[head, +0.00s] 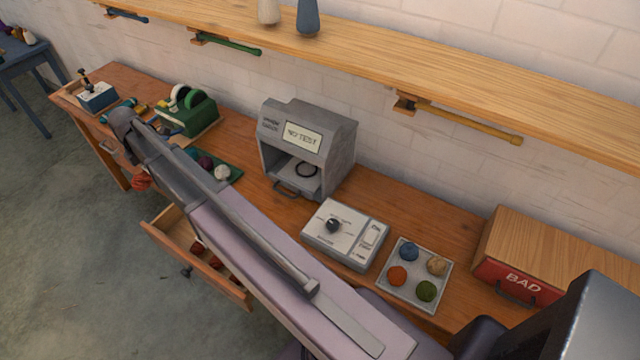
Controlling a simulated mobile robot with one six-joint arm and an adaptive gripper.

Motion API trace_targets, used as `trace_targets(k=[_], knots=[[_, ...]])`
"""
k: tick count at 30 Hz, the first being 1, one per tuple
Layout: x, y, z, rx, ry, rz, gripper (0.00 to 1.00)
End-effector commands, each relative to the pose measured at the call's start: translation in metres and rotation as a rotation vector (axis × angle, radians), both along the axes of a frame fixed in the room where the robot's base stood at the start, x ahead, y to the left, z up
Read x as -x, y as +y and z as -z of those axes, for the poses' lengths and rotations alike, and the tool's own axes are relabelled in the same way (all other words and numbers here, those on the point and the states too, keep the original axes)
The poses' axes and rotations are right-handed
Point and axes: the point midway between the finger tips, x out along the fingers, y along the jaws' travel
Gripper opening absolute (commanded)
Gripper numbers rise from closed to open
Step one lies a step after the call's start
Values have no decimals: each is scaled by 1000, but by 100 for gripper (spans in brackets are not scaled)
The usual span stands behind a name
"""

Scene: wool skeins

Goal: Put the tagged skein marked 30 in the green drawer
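My arm reaches across the desk to the far left, with my gripper (134,163) pointing down by the desk's front edge. An orange-red skein (141,181) hangs clear of the desk at its tip, so the gripper looks shut on it; the fingers are small and partly hidden. No tag or number is readable. A wooden drawer (226,283) with a dark knob stands pulled out, with dark red skeins inside, partly hidden by my arm. I see no drawer with a green front.
A grey tester (310,140) reads "NO TEST". A green tray (232,178) holds skeins. A switch box (345,232), a grey tray (418,293) with several balls and a box (570,265) with a red "BAD" front stand right. A shelf (440,62) runs above.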

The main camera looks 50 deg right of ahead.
Motion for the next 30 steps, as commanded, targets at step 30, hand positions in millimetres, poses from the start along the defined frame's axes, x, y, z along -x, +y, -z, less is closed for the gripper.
trace_targets(k=[30], knots=[[0, 0, -85, 0, 0, 0, 23]])
